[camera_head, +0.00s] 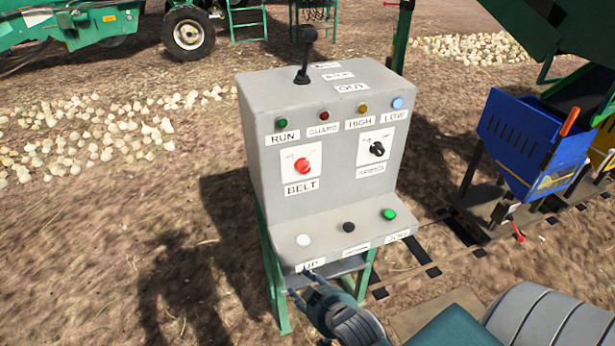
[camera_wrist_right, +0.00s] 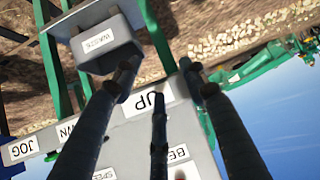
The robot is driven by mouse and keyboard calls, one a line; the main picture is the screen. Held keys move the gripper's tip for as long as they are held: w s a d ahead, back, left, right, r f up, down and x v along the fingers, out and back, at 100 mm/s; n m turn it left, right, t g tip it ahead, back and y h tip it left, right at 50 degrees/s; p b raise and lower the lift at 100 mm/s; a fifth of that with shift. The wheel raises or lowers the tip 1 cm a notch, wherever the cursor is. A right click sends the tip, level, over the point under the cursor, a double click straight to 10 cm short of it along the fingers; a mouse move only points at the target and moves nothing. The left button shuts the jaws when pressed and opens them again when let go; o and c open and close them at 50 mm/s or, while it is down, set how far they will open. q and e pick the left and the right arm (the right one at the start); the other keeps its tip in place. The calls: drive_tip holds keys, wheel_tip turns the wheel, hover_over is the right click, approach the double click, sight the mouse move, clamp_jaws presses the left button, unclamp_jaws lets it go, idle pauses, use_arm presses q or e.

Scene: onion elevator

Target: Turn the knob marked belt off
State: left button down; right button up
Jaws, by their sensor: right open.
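The red belt knob (camera_head: 303,165) is on a white plate on the left of the grey control box's upright face. The BELT label (camera_head: 301,187) is under it; part of that label also shows in the right wrist view (camera_wrist_right: 180,153). The small marks beside the knob are too small to read. My right gripper (camera_head: 298,281) is open and empty, low at the box's front edge by the UP label (camera_head: 311,265), well below the knob and apart from it. In the right wrist view its spread fingers (camera_wrist_right: 158,78) frame the UP label. My left gripper is out of view.
A black knob (camera_head: 377,149) is on the right of the face, with coloured lamps above. White, black and green buttons (camera_head: 389,214) are on the lower shelf. A black-topped lever (camera_head: 308,36) stands on top. A blue bin (camera_head: 520,140) stands at right.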

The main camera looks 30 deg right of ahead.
drive_tip(key=w+d+r+m+t+h, duration=0.1)
drive_tip(key=d+r+t, duration=0.1)
drive_tip(key=r, duration=0.6)
drive_tip(key=w+d+r+t, duration=0.1)
drive_tip(key=d+r+t, duration=0.1)
drive_tip(key=r, duration=0.7)
drive_tip(key=m+t+h, duration=0.1)
drive_tip(key=t+h, duration=0.1)
drive_tip(key=t, duration=0.1)
approach(305, 170)
drive_tip(key=p+x, duration=0.1)
drive_tip(key=x, duration=0.6)
drive_tip(key=shift+w+d+p, duration=0.1)
drive_tip(key=shift+w+p, duration=0.05)
drive_tip(key=shift+p, duration=0.2)
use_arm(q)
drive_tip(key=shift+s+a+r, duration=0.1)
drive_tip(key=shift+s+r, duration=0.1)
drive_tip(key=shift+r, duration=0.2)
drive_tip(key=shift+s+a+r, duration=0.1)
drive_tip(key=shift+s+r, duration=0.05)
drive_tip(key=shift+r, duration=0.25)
use_arm(e)
drive_tip(key=shift+w+d+f, duration=0.1)
drive_tip(key=shift+w+d, duration=0.05)
drive_tip(key=shift+w, duration=0.5)
drive_tip(key=shift+c, duration=0.5)
clamp_jaws()
